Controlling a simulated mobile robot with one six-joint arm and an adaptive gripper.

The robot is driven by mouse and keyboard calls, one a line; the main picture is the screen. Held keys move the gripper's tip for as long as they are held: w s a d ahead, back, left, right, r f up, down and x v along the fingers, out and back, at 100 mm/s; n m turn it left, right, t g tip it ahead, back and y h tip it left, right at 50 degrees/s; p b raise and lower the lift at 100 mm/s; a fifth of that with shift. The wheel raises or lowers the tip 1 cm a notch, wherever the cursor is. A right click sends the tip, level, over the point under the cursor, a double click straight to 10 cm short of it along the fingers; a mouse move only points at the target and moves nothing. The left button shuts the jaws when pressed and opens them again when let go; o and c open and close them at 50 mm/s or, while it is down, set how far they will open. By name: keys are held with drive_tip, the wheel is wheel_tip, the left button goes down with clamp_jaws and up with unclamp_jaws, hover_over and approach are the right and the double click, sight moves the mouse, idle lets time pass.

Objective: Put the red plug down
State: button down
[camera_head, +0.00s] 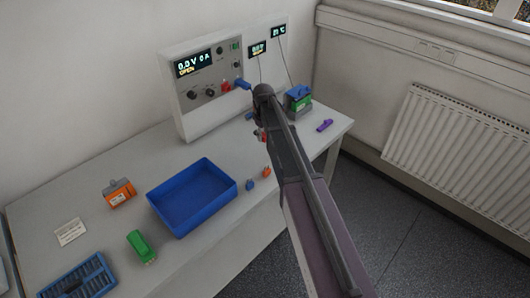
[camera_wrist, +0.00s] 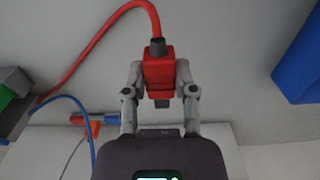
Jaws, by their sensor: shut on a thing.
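The red plug (camera_wrist: 158,72) sits between the fingers of my gripper (camera_wrist: 160,98) in the wrist view, with a red cable (camera_wrist: 95,40) curving from it to the left. My gripper is shut on it. In the head view my arm hides most of the gripper; a small red part (camera_head: 262,136) shows beside the arm, over the table. I cannot tell how far the plug is above the table (camera_head: 110,165).
The cycler (camera_head: 203,85) stands at the back, its display reading OPEN. A battery (camera_head: 299,103) with a blue top and a purple object (camera_head: 324,125) lie right. A blue bin (camera_head: 163,212), orange battery (camera_head: 119,192) and green battery (camera_head: 140,245) are left. Small blue (camera_head: 250,184) and orange (camera_head: 266,171) pieces lie near the front edge.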

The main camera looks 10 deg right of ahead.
drive_tip(key=b, duration=0.4)
hover_over(263, 155)
drive_tip(key=shift+w+d+f, duration=0.1)
drive_tip(key=shift+f, duration=2.15)
drive_tip(key=shift+f+b, duration=1.75)
drive_tip(key=shift+f, duration=0.15)
drive_tip(key=shift+f, duration=0.1)
drive_tip(key=shift+c, duration=2.1)
unclamp_jaws()
wheel_tip(263, 155, up, 12)
drive_tip(key=p, duration=1.2)
drive_tip(key=shift+r, duration=0.2)
